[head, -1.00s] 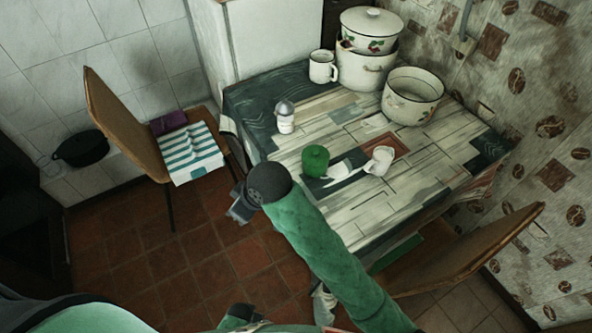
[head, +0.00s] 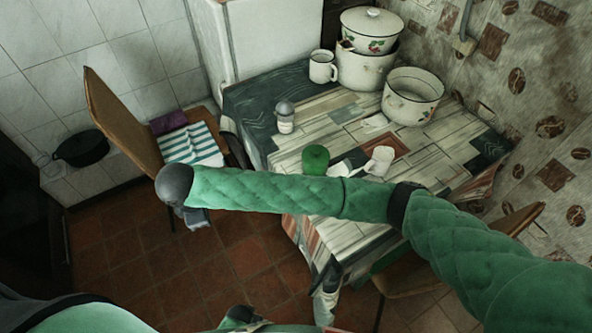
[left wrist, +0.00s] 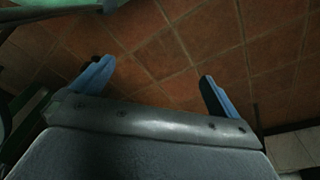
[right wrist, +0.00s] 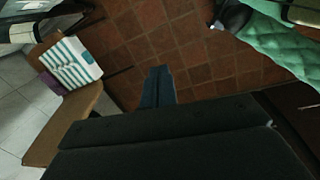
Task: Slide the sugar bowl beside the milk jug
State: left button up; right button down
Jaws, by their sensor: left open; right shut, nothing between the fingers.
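A small round green pot (head: 315,158), which looks like the sugar bowl, stands near the table's front edge. A small white vessel (head: 381,158), which looks like the milk jug, stands to its right with a gap between them. My right arm crosses in front of both and hides the table just before them. My right gripper (head: 199,218) is beyond the table's left front edge, over the floor, away from both; its fingers are shut and empty in the right wrist view (right wrist: 158,86). My left gripper (left wrist: 154,85) is open and empty above the floor tiles.
A white mug (head: 322,67), stacked enamel pots (head: 364,72) and an open pot (head: 412,97) stand at the back. A chair (head: 122,120) with a striped cloth (head: 192,147) is at left.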

jog(key=w+d+f+n+t+h, duration=0.2)
jog(key=w+d+f+h, duration=0.15)
jog(key=w+d, duration=0.35)
jog(key=t+h+p, duration=0.2)
jog(key=h+p, duration=0.2)
send_near(305, 173)
notch_tip(305, 173, down, 4)
jog(key=w+d+p, duration=0.2)
jog(key=w, duration=0.1)
jog(key=shift+d, duration=0.3)
pick_arm(q)
jog(key=s+a+f, duration=0.4)
jog(key=s+f, duration=0.4)
jog(key=s, duration=0.1)
jog(key=shift+a+f+p, duration=0.2)
jog(key=shift+f+p, duration=0.05)
jog(key=shift+p, duration=0.05)
pick_arm(e)
jog(key=shift+w+d+f, duration=0.1)
